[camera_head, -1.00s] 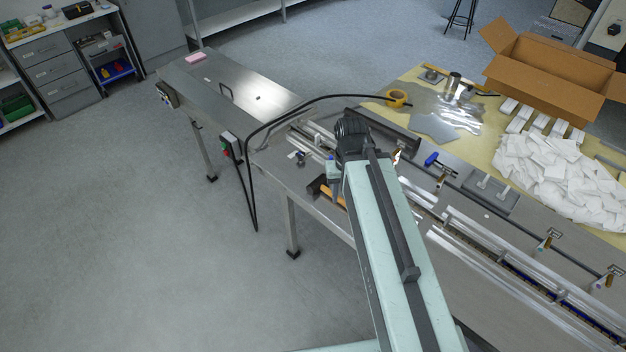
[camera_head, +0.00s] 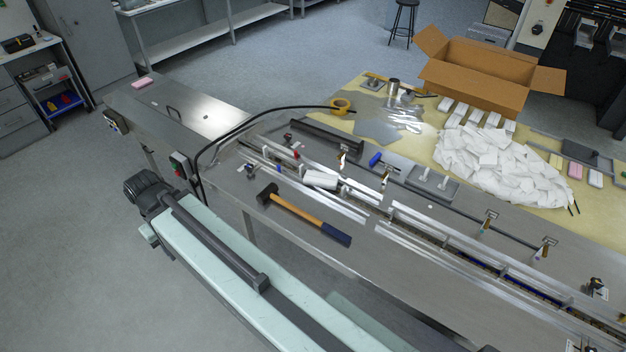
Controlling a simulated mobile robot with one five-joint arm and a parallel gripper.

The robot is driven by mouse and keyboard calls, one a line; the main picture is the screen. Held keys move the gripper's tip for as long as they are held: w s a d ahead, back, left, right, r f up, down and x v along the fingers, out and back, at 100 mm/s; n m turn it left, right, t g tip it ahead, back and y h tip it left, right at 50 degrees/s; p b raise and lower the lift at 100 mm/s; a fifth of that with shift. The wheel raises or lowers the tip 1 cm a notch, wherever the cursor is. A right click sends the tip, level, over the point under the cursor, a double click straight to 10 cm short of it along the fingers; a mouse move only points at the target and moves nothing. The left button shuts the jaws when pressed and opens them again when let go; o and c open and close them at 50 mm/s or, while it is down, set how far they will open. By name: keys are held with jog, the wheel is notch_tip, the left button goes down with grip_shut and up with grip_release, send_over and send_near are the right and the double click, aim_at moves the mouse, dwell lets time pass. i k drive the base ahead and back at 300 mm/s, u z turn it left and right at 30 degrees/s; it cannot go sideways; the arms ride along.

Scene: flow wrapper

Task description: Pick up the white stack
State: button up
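A small white stack (camera_head: 321,179) lies on the infeed rails of the flow wrapper, at the middle of the view. More white stacks (camera_head: 478,116) stand in a row in front of the cardboard box, beside a large heap of white packets (camera_head: 500,165). I cannot tell which the task means. My pale green arm stretches across the lower left, ending in a dark joint, left of the machine and apart from all the stacks. My gripper's fingers do not show.
A hammer (camera_head: 305,215) lies on the machine's near deck. A black hose (camera_head: 230,133) arches over the machine. A pink block (camera_head: 143,82) lies at the far left end. The left floor is clear.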

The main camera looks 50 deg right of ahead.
aim_at(327, 181)
jog(key=u, duration=0.1)
jog(key=i, duration=1)
jog(key=z, duration=0.1)
